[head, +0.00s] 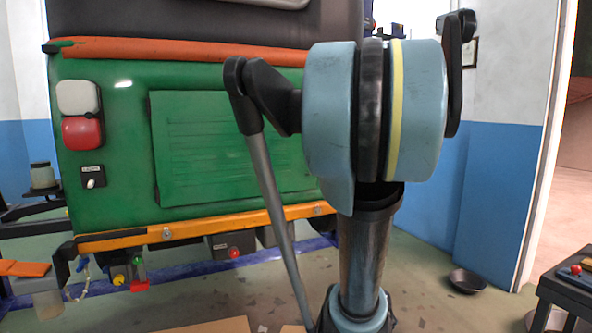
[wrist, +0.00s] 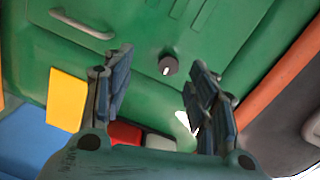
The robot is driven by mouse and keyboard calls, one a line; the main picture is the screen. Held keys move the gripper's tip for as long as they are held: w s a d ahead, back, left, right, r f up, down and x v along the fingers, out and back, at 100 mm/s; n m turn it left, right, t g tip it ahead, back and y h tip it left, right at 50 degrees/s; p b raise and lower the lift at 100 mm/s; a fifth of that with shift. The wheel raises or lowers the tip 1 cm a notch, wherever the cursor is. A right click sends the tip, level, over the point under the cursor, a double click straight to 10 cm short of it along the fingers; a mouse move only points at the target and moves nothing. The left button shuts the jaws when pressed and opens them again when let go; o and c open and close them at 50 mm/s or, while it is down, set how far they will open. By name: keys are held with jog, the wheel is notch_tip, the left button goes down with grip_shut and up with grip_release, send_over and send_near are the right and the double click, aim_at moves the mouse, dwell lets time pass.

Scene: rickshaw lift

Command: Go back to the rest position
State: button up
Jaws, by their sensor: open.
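My gripper (wrist: 162,75) is open and empty in the wrist view, its two blue-grey fingers spread apart. Beyond them is the green body of the rickshaw (wrist: 215,25), with a small dark knob (wrist: 168,66) between the fingers. I cannot tell how far the fingertips are from the green surface. In the head view my arm stands in front of the right part of the rickshaw's green back (head: 120,150), and the gripper itself does not show there.
A red lamp (head: 82,132) sits on the back's left side, above an orange bumper bar (head: 140,236). A blue lift frame (head: 215,264) runs below. A dark bowl (head: 467,281) lies on the floor, and a dark table (head: 570,287) stands at the right edge.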

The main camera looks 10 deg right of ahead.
jog(key=s+a+f+n+g, duration=0.45)
jog(key=s+f, duration=0.35)
jog(key=f, duration=0.4)
jog(key=s+a+f+n+g, duration=0.4)
jog(key=s+a+f, duration=0.3)
jog(key=f, duration=0.5)
jog(key=s+d+f+n+g+h, duration=0.1)
jog(key=s+d+f+g+h, duration=0.1)
jog(key=s+d+f, duration=0.3)
jog(key=s+d+f+n+g+h, duration=0.2)
jog(key=s+d+f+g+h, duration=0.1)
jog(key=s+f, duration=0.9)
jog(key=shift+d+h, duration=0.6)
jog(key=shift+d, duration=0.45)
jog(key=shift+f+g, duration=0.1)
jog(key=shift+g, duration=0.15)
jog(key=shift+w+f, duration=0.2)
jog(key=shift+w, duration=0.25)
